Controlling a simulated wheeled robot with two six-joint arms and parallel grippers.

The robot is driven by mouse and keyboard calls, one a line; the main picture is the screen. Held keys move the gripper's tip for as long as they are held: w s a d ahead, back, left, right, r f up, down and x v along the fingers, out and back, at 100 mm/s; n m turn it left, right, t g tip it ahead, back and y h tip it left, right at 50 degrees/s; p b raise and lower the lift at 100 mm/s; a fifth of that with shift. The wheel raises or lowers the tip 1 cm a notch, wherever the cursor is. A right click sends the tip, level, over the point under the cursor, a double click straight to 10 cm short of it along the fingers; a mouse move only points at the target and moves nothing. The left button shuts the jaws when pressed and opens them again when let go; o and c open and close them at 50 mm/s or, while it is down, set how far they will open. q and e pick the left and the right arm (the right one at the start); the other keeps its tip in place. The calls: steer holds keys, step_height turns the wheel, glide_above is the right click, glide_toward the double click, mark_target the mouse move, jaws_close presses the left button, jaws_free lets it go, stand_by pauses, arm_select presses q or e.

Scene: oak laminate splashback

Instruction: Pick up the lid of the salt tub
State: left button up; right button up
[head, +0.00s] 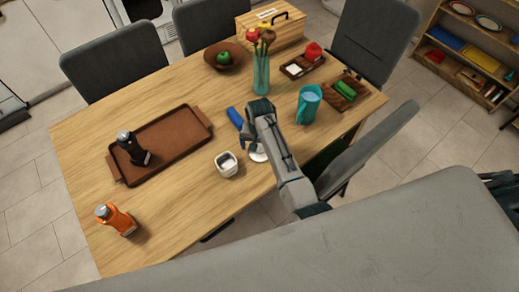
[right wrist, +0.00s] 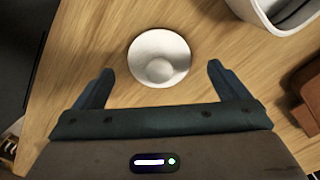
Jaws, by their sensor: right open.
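The salt tub (head: 227,164) is a small, white, open-topped square container near the table's front edge; part of it shows at the top right of the right wrist view (right wrist: 284,20). Its lid (head: 258,155) is a white disc lying on the wood just right of the tub, partly covered by my arm. In the right wrist view the lid (right wrist: 160,45) is round with a raised knob, ahead of and between the fingers. My right gripper (right wrist: 160,72) is open and empty, with no visible contact with the lid. My left gripper is not in view.
A brown tray (head: 178,128) with a black bottle (head: 130,146) lies left, and an orange bottle (head: 115,219) stands front left. A blue object (head: 235,118) lies beside my right arm. A teal pitcher (head: 309,104) and vase (head: 261,78) stand behind. Wood around the lid is clear.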

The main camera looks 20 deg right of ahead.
steer(key=shift+f, duration=1.2)
steer(key=c, duration=1)
steer(key=shift+r, duration=0.1)
